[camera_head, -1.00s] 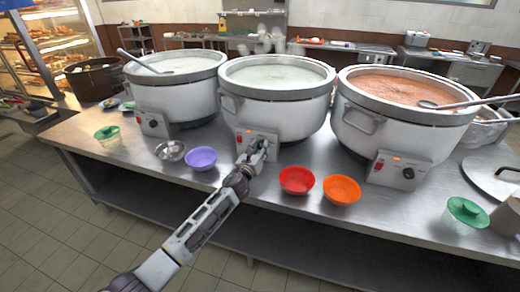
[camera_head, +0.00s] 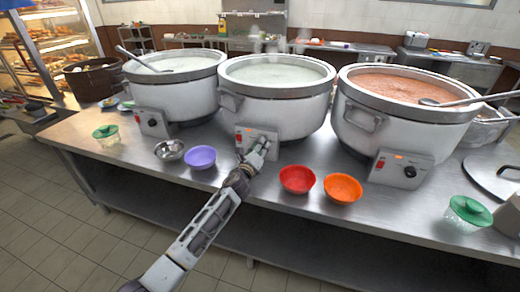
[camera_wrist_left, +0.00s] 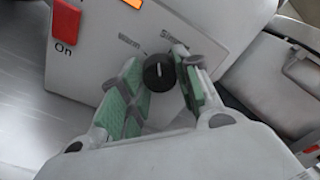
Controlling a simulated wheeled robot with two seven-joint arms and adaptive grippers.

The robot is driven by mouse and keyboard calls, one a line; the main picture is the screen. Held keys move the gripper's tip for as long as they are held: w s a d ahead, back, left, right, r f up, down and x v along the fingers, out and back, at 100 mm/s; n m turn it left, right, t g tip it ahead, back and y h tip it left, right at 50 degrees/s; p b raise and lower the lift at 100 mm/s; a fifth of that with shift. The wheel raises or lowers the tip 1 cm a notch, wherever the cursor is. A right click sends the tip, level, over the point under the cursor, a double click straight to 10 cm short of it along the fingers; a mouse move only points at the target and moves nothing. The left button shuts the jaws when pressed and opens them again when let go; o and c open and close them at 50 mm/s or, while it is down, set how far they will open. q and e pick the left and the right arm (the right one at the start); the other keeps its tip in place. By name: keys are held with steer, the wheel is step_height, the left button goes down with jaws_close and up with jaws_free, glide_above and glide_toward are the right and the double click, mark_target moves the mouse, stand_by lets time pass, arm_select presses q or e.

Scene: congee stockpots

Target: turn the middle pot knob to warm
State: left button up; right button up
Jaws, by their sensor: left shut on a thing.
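The middle pot (camera_head: 290,115) is a white stockpot with a grey rim and pale congee. Its control box (camera_head: 241,134) is on the front, with a lit orange lamp and a red switch. My left gripper (camera_head: 263,141) reaches the right part of this box and covers the knob in the head view. In the left wrist view the black knob (camera_wrist_left: 159,73) sits between the green-padded fingers of my left gripper (camera_wrist_left: 164,82), which are shut on it. The knob's white mark points roughly up in that view, towards blurred labels. My right gripper is out of view.
A left pot (camera_head: 177,93) and a right pot (camera_head: 400,120) flank the middle one. A purple bowl (camera_head: 201,158), a metal bowl (camera_head: 169,151), a red bowl (camera_head: 297,180) and an orange bowl (camera_head: 343,189) stand near the counter's front edge, either side of my arm.

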arm_select(q)
steer(key=shift+f+n, duration=0.1)
steer(key=shift+n, duration=0.9)
steer(key=n, duration=0.2)
steer(key=shift+n+b, duration=0.3)
steer(key=shift+n, duration=1.3)
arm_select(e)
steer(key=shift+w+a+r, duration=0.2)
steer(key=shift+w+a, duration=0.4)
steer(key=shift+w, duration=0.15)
